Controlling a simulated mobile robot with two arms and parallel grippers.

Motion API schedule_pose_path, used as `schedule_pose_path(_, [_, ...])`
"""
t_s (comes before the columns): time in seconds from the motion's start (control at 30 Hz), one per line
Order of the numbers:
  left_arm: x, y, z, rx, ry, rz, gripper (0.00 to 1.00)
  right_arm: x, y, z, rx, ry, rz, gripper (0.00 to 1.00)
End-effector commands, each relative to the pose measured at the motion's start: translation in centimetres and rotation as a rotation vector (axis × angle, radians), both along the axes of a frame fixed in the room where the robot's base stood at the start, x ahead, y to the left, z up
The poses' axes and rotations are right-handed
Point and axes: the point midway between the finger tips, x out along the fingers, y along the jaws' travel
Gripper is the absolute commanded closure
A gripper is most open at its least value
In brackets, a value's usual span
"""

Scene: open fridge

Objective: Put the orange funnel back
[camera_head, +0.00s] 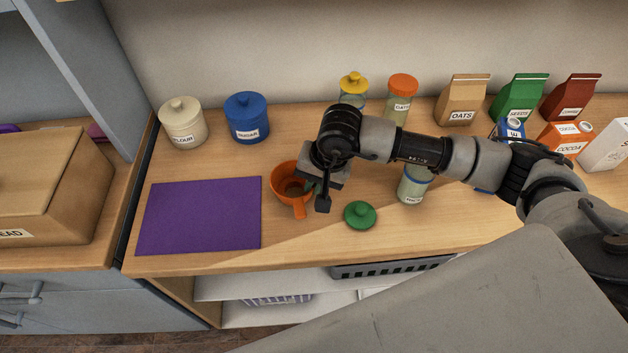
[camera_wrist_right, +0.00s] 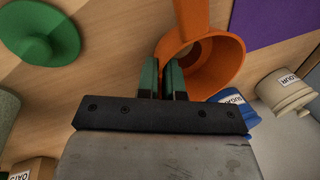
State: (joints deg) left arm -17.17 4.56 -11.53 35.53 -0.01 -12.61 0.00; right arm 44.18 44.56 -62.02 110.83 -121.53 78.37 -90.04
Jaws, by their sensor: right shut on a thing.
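The orange funnel (camera_head: 299,209) is beside the right edge of the purple mat, its wide mouth facing up and a narrow orange part pointing to the front. I cannot tell whether it touches the counter. My right gripper (camera_head: 316,190) reaches down at the funnel's right side. In the right wrist view the green-padded fingers (camera_wrist_right: 161,80) are close together at the wall of the funnel (camera_wrist_right: 232,62), shut on its rim. The left gripper is not in view.
A green lid (camera_head: 359,215) lies right of the funnel, near a lidless labelled jar (camera_head: 412,187). The purple mat (camera_head: 200,215) is bare. Flour (camera_head: 182,122) and sugar (camera_head: 246,117) canisters, topped jars (camera_head: 401,98) and food bags (camera_head: 462,100) stand behind. A bread box (camera_head: 50,185) is left.

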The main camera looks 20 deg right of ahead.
Motion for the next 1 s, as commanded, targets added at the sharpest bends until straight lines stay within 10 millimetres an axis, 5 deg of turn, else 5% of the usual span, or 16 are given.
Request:
schedule_pose_path(0.4, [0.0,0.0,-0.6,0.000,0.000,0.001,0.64,0.0,0.0,-0.5,0.000,0.000,0.000,1.00])
schedule_pose_path(0.43, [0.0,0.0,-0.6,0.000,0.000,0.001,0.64,0.0,0.0,-0.5,0.000,0.000,0.000,0.89])
schedule_pose_path(0.6, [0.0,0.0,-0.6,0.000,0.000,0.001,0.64,0.0,0.0,-0.5,0.000,0.000,0.000,0.63])
schedule_pose_path(1.0, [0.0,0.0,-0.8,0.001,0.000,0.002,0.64,0.0,-0.3,0.5,0.000,-0.004,-0.001,0.63])
